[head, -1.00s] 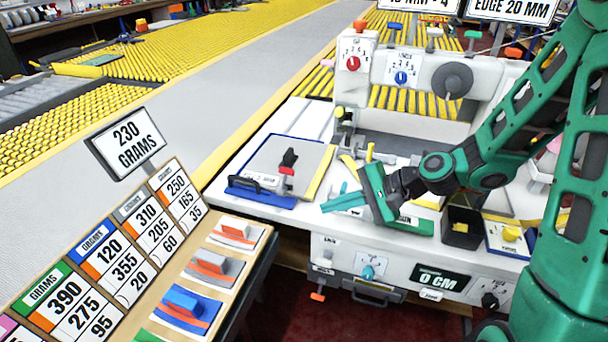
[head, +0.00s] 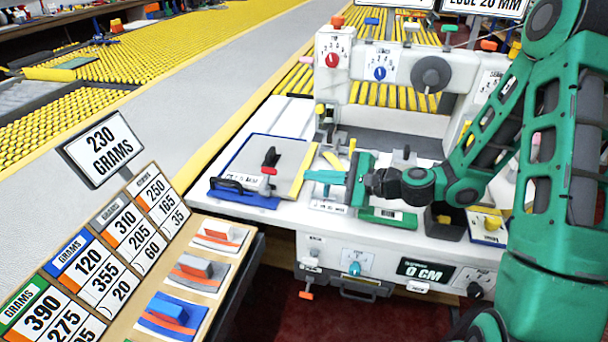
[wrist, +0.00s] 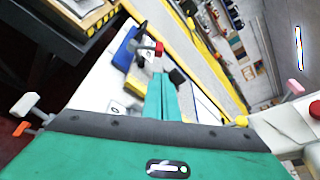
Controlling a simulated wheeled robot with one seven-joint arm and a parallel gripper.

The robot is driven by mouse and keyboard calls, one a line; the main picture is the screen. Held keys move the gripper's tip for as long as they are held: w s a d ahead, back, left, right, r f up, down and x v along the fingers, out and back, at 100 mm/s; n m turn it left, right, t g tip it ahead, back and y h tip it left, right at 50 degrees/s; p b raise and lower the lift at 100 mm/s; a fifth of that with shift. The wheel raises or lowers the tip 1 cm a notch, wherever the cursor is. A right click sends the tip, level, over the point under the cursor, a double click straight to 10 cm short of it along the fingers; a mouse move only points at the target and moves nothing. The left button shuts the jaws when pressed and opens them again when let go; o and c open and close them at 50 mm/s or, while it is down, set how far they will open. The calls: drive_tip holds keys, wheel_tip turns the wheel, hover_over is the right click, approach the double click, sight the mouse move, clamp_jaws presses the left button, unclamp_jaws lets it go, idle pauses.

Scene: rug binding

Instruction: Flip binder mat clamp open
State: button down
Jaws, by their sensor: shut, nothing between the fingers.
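The mat clamp (head: 268,159), with a black upright part and a red piece at its base, stands on the grey binder mat (head: 291,155). The mat has a blue border and a yellow strip on its right side. My gripper (head: 309,176) is shut and empty, its teal fingers pointing left at the mat's right edge, apart from the clamp. In the wrist view the shut fingers (wrist: 162,92) point toward the clamp (wrist: 152,47), whose red knob shows ahead of the fingertips. I cannot tell whether the clamp is latched.
A black handle (head: 228,184) lies at the mat's front left. The white machine (head: 405,75) with red and blue dials rises behind. A black bin (head: 444,222) stands to the right of my gripper. The sample board (head: 203,262) is at the front left.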

sight(267, 181)
drive_tip(key=x, duration=0.9)
drive_tip(key=shift+s, duration=0.1)
